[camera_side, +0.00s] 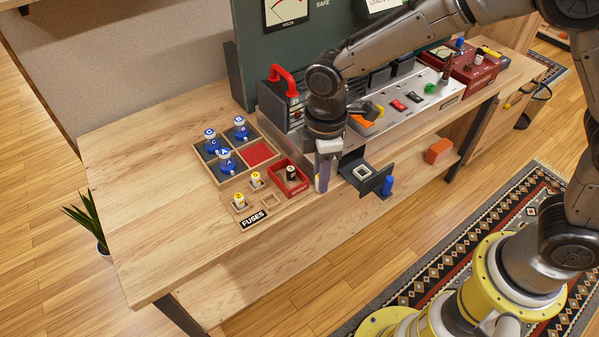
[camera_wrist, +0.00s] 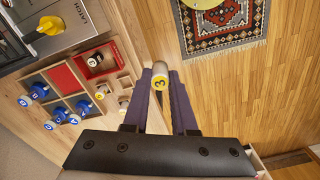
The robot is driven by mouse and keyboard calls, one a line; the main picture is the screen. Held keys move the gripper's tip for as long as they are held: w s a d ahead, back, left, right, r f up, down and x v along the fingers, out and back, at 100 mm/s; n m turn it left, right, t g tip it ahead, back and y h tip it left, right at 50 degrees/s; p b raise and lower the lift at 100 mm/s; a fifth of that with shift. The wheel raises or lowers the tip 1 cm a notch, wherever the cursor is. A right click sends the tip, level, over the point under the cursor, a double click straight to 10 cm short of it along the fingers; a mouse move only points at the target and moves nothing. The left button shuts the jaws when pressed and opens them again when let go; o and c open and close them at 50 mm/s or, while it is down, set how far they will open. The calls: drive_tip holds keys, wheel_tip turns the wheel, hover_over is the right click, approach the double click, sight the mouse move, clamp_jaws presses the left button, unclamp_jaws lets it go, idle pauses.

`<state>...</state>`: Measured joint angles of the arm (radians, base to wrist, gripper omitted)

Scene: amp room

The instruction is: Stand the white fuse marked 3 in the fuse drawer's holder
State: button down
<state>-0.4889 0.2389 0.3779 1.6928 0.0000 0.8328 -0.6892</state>
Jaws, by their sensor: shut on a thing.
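The white fuse marked 3 (camera_wrist: 160,82), with a yellow numbered cap, is between the purple fingers of my gripper (camera_wrist: 160,80) in the wrist view. In the side view my gripper (camera_side: 322,178) points down just left of the open fuse drawer and hides most of the fuse. The dark fuse drawer (camera_side: 377,186) sticks out from the front of the grey console. Its holder (camera_side: 362,172) is a white square frame that looks empty. A blue handle (camera_side: 387,186) is on the drawer's front. I cannot make out the drawer in the wrist view.
The fuse rack (camera_side: 253,219) holds two yellow-capped white fuses and an empty slot. Beside it are a red box (camera_side: 289,189) with a black-capped fuse and a wooden tray (camera_side: 258,172) with several blue-capped pieces. The left tabletop is clear.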

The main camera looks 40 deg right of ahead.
drive_tip(key=w+d+f, duration=0.2)
drive_tip(key=d, duration=0.7)
drive_tip(key=w+d+f, duration=0.2)
drive_tip(key=w+d, duration=0.1)
drive_tip(key=d, duration=0.6)
drive_tip(key=shift+s+f, duration=0.15)
drive_tip(key=shift+f, duration=2.25)
drive_tip(key=shift+f, duration=1.55)
drive_tip(key=c, duration=0.6)
unclamp_jaws()
drive_tip(key=shift+c, duration=0.2)
drive_tip(key=shift+r, duration=0.1)
wheel_tip(320, 180, up, 14)
drive_tip(key=shift+f, duration=0.2)
